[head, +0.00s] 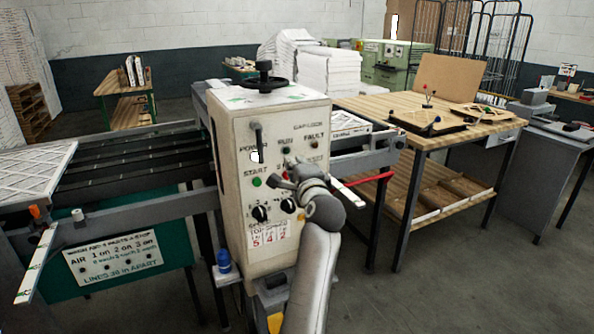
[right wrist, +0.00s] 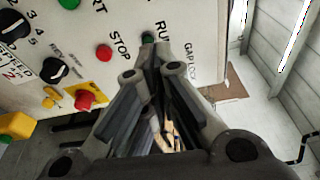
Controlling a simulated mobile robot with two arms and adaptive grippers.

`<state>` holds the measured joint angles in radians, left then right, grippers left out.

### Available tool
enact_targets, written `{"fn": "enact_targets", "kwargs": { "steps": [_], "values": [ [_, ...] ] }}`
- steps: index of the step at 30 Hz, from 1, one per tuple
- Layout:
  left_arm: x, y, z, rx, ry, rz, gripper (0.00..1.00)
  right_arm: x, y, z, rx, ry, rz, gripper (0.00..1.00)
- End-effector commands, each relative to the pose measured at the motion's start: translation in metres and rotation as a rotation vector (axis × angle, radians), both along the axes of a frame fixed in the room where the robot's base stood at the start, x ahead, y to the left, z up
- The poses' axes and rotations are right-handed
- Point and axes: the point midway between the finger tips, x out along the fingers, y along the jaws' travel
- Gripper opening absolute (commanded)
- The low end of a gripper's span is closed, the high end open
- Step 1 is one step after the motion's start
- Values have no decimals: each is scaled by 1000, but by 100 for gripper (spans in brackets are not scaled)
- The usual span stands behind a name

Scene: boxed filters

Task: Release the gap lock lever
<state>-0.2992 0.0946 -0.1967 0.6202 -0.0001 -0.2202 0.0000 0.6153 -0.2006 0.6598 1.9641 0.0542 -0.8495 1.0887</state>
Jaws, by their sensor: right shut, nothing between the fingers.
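A cream control cabinet (head: 232,150) stands in the middle of the head view, with a "GAP LOCK" label (head: 307,126) high on its front. The label also shows in the right wrist view (right wrist: 191,65). A dark lever (head: 258,137) hangs down at the upper left of the panel; I cannot tell for certain that it is the gap lock lever. My right gripper (head: 287,172) is shut and empty in front of the panel, below the label. In the right wrist view its fingertips (right wrist: 153,52) cover part of the panel near "RUN". My left gripper is out of view.
A green START button (head: 257,182), a red STOP button (right wrist: 104,53), black knobs (head: 260,213) and a red knob on yellow (right wrist: 84,99) sit close by. A black handwheel (head: 264,80) tops the cabinet. A conveyor (head: 110,160) lies left, a wooden table (head: 470,122) right.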

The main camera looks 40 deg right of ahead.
Motion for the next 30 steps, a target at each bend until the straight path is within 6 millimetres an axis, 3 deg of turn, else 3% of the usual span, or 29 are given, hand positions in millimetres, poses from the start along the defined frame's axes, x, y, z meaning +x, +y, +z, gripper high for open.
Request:
{"fn": "enact_targets", "kwargs": {
  "steps": [9, 25, 28, 30],
  "values": [
    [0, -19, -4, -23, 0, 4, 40, -13, 7, 0, 1, 0, 1, 0],
    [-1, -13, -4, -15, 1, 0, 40, -12, 7, -1, -1, 3, 2, 0],
    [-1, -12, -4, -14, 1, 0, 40, -3, 13, -15, -26, 39, 20, 0],
    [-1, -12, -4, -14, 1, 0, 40, 9, 23, -40, -69, 99, 50, 0]
  ]
}}
